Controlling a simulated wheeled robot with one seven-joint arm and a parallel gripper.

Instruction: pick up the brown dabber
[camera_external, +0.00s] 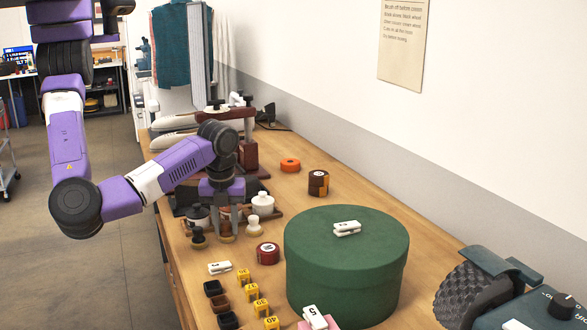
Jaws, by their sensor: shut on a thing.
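The brown dabber (226,238) stands on the wooden table near its front edge, between a dark dabber (198,238) on the left and a cream dabber (253,228) on the right. My gripper (227,222) points straight down over it and is shut on its upper part. The fingers hide the dabber's handle; only its lower part shows. It looks upright and at table height; I cannot tell whether it touches the table.
Lidded jars, one of them white (262,204), stand close behind the dabbers.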

